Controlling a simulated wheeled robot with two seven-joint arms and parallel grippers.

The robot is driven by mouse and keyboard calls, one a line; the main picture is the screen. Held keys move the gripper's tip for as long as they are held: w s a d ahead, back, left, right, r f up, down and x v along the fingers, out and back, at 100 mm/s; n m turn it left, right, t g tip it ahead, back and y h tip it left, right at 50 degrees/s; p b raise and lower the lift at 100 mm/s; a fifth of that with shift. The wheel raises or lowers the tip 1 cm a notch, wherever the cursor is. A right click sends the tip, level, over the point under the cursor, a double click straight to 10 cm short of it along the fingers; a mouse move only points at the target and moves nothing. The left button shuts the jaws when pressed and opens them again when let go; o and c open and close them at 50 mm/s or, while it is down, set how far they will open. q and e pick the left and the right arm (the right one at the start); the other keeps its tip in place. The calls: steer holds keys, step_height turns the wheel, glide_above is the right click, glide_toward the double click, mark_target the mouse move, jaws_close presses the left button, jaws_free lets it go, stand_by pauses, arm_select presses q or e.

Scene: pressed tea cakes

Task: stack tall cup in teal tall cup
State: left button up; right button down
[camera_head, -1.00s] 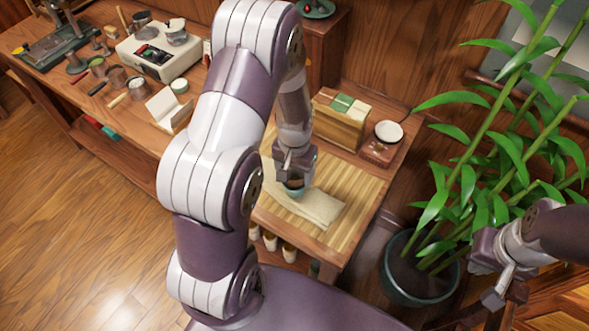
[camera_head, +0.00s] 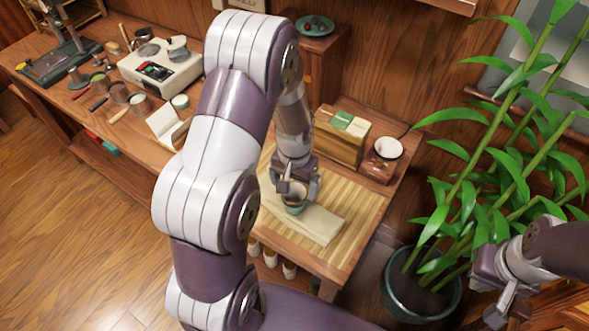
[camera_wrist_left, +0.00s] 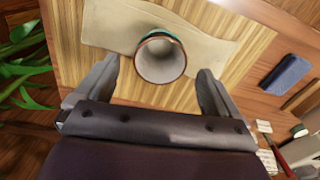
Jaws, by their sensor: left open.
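A teal cup (camera_head: 294,208) stands on a beige cloth on the small table. It also shows in the left wrist view (camera_wrist_left: 161,36). A pale greyish cup (camera_wrist_left: 160,60) with a light brown rim shows there, with the teal showing around its far side, so it appears to sit inside the teal cup. My left gripper (camera_head: 297,190) is open just above the cups. In the wrist view its fingers (camera_wrist_left: 158,80) lie on either side of the cups, apart from them. My right gripper (camera_head: 495,308) hangs at the lower right, far from the cups; its opening is unclear.
The beige cloth (camera_head: 320,226) lies on a slatted bamboo mat (camera_head: 358,205). Behind stand a wooden box (camera_head: 340,140) and a white bowl (camera_head: 388,147) on a small wooden block. A potted bamboo plant (camera_head: 425,290) stands right of the table. The mat's right side is clear.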

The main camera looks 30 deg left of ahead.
arm_select(q)
step_height(320, 180, up, 10)
steer(key=s+d+t, duration=0.1)
steer(key=s+d, duration=0.4)
steer(key=s, duration=0.4)
steer(key=shift+d+f+m+b, duration=0.2)
steer(key=shift+f+m+b, duration=0.1)
steer(key=shift+f+b, duration=0.15)
steer(key=shift+s, duration=0.1)
